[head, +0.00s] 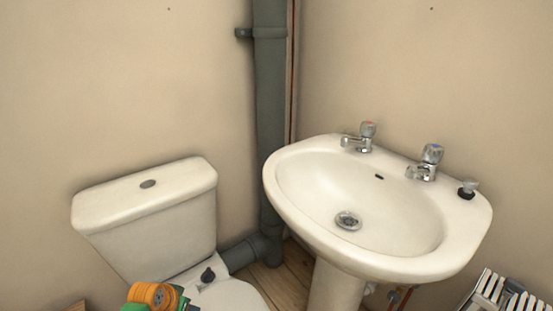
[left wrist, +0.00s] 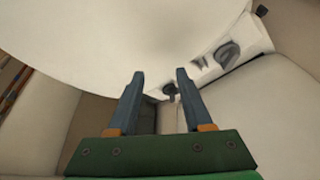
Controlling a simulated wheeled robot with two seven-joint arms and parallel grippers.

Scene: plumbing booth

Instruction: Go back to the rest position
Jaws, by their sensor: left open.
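My left gripper (left wrist: 160,74) shows in the left wrist view with its two blue-grey fingers apart and nothing between them. In the head view, a green and orange part of my left arm (head: 152,296) shows at the bottom edge, in front of the toilet; the fingertips cannot be made out there. A small dark knob (left wrist: 170,90) appears beyond the fingers in the left wrist view, and I cannot tell its distance from them. My right gripper is in neither view.
A white toilet cistern (head: 146,205) stands at the left and a washbasin (head: 300,215) with two taps at the right. A grey pipe (head: 270,120) runs up the corner between them. A rack-like object (head: 500,293) is at the lower right. A large white surface (left wrist: 90,40) fills the wrist view's upper left.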

